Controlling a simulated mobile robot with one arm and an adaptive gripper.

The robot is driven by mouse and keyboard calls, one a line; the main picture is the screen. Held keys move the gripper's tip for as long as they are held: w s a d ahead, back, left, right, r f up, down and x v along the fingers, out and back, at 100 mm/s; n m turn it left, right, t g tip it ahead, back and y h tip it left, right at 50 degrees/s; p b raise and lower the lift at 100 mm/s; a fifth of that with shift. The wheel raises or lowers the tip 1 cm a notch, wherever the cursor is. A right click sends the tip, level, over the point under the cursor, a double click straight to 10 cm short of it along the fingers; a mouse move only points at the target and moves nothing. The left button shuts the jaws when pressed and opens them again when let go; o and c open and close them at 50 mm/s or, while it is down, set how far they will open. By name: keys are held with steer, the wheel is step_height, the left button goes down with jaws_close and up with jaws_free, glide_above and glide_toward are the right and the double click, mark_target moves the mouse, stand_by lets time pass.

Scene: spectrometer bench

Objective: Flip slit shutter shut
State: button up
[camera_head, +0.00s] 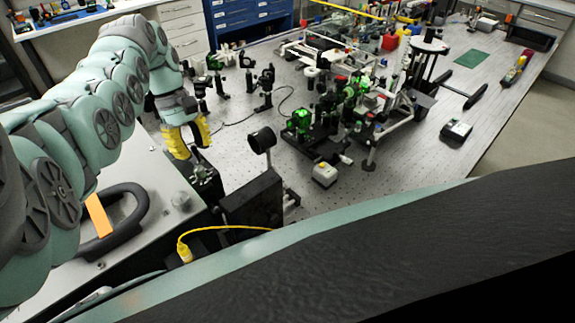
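My gripper (194,151) has yellow fingers and points down, at the end of my pale green arm. Its two fingers show apart with a dark gap between them, and nothing is visible in the gap. Just below it is a small dark mechanism (206,184) at the near edge of the perforated bench. I cannot tell whether the fingers touch it. A large black box (254,203) stands to its right, with a black round tube (262,140) above and behind it. I cannot make out the slit shutter clearly, nor its position.
The perforated optical bench (235,165) carries several posts and green-lit optics (300,120) to the right. A small white-and-yellow box (325,174) sits near them. A yellow cable (185,250) runs in front of the black box. A black handle-shaped part (125,225) lies at left.

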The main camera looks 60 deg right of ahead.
steer(key=shift+o, duration=1.3)
steer(key=v, duration=0.7)
steer(key=shift+r, duration=0.25)
steer(key=shift+r, duration=0.1)
